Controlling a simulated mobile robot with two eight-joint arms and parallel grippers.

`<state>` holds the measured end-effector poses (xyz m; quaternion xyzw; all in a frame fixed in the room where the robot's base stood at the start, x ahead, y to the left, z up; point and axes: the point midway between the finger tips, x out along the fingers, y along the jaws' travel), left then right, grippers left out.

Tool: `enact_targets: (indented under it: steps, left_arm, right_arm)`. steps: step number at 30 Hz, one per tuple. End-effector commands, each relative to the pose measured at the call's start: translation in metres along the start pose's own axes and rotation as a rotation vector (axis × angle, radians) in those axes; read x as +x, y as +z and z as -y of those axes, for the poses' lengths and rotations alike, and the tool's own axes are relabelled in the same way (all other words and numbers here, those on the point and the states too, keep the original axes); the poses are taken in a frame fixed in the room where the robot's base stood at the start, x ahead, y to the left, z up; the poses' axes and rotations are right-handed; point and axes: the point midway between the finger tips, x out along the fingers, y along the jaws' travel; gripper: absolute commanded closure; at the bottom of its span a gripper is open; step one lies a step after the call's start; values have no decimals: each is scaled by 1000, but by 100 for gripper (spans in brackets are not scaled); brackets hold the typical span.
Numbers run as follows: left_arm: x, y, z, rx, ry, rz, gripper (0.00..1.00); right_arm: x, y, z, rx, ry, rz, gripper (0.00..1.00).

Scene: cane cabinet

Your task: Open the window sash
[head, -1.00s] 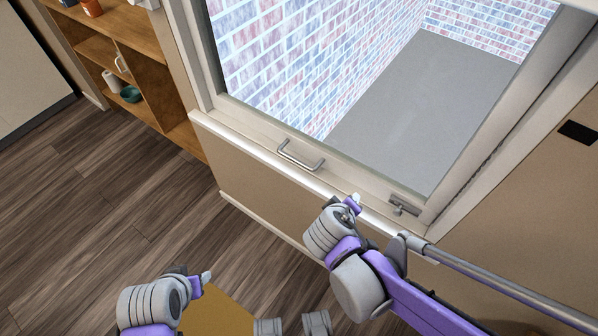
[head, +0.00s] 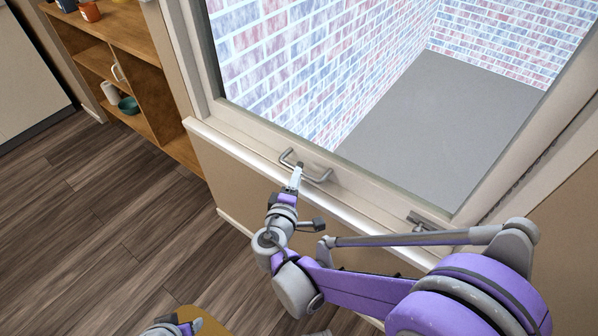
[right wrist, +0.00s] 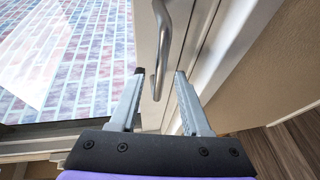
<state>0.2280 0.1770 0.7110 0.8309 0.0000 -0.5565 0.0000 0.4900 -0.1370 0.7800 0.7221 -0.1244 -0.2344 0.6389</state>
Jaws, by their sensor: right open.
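The window sash (head: 375,196) has a pale frame around a large pane and looks closed. A silver U-shaped handle (head: 318,179) sits on its bottom rail. In the right wrist view, the right gripper (right wrist: 159,74) is open. Its fingers lie on either side of the handle (right wrist: 178,55), with gaps visible, so it is not clamped.
A small metal latch (head: 424,221) is at the sash's lower right corner, close to my right arm. A wooden shelf (head: 140,75) with mugs and a teal bowl (head: 128,106) stands at the left. The wood floor (head: 90,220) at lower left is clear.

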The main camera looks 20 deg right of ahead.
Motion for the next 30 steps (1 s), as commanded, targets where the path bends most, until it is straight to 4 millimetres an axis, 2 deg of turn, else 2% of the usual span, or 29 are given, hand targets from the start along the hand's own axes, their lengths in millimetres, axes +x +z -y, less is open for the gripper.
enact_targets:
  steps: [1, 6, 16, 17, 24, 30]
  left_arm:
    - [2, 1, 0, 0, 0, 1, 50]
    - [5, 1, 0, 0, 0, 2, 50]
    - [5, 2, 0, 0, 0, 2, 50]
    - [5, 2, 0, 0, 0, 2, 50]
    - [5, 2, 0, 0, 0, 2, 50]
    - [5, 2, 0, 0, 0, 2, 50]
  right_arm:
    - [9, 1, 1, 0, 0, 2, 53]
    - [24, 0, 0, 0, 0, 1, 53]
    - [27, 0, 0, 1, -1, 0, 53]
    - [27, 0, 0, 1, -1, 0, 56]
    - [27, 0, 0, 1, -1, 0, 100]
    - [27, 0, 0, 1, -1, 0, 100]
